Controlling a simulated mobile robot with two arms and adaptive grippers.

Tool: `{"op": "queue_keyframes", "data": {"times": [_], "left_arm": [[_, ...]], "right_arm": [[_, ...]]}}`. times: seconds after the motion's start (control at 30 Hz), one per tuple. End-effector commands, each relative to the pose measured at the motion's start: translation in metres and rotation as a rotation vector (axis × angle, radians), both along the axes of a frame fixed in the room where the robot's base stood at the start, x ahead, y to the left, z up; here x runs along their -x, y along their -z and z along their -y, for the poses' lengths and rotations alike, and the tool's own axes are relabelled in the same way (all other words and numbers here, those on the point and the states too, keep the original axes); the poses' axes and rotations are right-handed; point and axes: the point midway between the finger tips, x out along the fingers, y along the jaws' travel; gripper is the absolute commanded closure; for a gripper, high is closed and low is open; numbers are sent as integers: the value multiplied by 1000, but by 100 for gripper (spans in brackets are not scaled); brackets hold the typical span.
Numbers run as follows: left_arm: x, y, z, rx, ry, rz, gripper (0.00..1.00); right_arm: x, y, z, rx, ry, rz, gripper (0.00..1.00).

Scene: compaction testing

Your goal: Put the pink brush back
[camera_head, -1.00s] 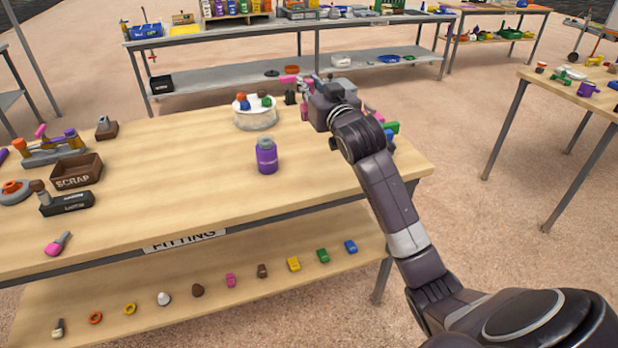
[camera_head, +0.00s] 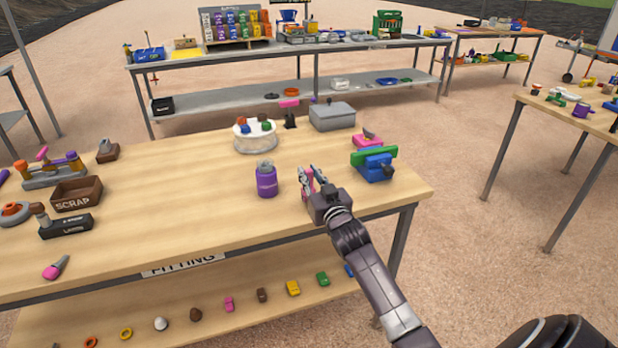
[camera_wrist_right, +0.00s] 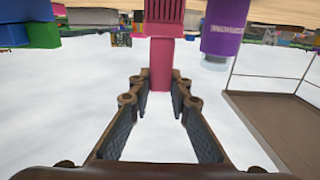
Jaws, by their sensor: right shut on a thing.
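My right gripper (camera_head: 313,177) is above the front right part of the wooden table (camera_head: 220,215), to the right of a purple bottle (camera_head: 266,181). It is shut on a pink brush (camera_head: 307,180), which its fingers partly hide in the head view. In the right wrist view, the narrow pink end of the brush (camera_wrist_right: 162,62) lies between the fingertips (camera_wrist_right: 160,85), and its wider, ridged part points away from the gripper. A second pink tool with a grey part (camera_head: 56,267) lies at the table's front left. My left gripper is not in view.
A round white stand (camera_head: 255,143) with coloured knobs, a grey lidded box (camera_head: 332,117), a pink block (camera_head: 367,141) and a blue and green vise (camera_head: 374,164) stand at the back and right. A scrap box (camera_head: 76,194) is at left. The table's middle is clear.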

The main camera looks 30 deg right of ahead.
Motion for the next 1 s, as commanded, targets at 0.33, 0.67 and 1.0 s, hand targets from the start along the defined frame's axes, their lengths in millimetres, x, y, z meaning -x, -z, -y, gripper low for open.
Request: {"op": "queue_keyframes", "data": {"times": [0.33,0.67,1.0], "left_arm": [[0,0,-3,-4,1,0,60],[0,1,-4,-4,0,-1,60],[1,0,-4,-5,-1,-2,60]], "right_arm": [[0,11,0,0,-1,3,100],[0,14,0,0,-1,2,65],[3,11,-1,0,-1,2,65]]}}
